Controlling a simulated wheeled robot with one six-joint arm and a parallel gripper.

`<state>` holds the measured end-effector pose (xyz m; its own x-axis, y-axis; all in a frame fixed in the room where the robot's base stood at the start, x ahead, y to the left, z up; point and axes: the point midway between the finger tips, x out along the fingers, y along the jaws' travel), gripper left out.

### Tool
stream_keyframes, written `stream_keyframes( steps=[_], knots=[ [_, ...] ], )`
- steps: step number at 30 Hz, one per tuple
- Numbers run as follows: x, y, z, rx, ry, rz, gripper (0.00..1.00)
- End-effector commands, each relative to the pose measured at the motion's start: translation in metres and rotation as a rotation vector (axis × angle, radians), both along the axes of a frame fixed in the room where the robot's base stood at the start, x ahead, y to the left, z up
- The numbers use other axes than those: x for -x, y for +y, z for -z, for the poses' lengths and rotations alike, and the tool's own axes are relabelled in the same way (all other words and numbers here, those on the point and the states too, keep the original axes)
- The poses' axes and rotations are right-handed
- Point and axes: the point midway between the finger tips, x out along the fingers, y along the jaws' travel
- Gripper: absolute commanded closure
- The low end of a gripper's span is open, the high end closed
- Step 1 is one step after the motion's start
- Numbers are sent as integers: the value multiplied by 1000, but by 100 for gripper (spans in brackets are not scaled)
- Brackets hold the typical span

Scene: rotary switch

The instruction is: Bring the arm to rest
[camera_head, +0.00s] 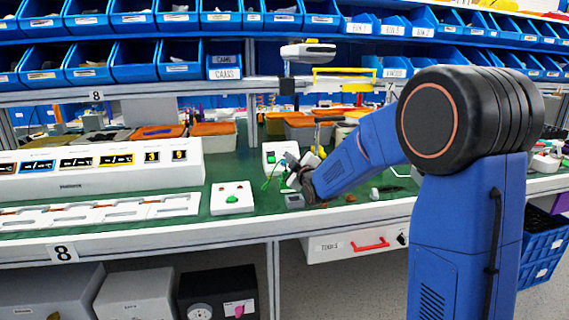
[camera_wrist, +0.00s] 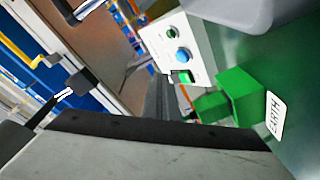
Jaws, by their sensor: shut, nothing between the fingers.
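My blue arm reaches left and down over the green workbench. My gripper (camera_head: 292,182) is beside a small white switch box (camera_head: 270,152) with a green part on it, and partly overlaps it in the head view. The gripper is shut and empty; its fingertips are small and hard to make out there. I cannot tell whether the gripper touches the box. The lower part of the wrist view is filled by a grey and black body.
Green blocks (camera_wrist: 240,95) stand beside the panel in the wrist view. A second white box with a green button (camera_head: 232,198) sits near the front edge. A long white console (camera_head: 100,172) fills the bench's left. Blue bins (camera_head: 134,64) line the shelves above. The bench (camera_head: 262,207) has bare patches.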

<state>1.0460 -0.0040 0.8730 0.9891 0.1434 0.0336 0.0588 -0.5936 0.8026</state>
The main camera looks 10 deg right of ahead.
Motion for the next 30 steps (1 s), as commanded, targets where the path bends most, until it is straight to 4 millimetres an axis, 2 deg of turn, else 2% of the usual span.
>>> stream_keyframes(
  steps=[8,14,20,26,30],
  knots=[
    [6,-3,-6,0,5,4,100],
    [36,-13,-12,-45,91,27,100],
    [90,-27,-9,-144,252,74,100],
    [158,-41,2,-257,425,141,100],
    [211,-49,13,-336,544,198,100]
  ],
)
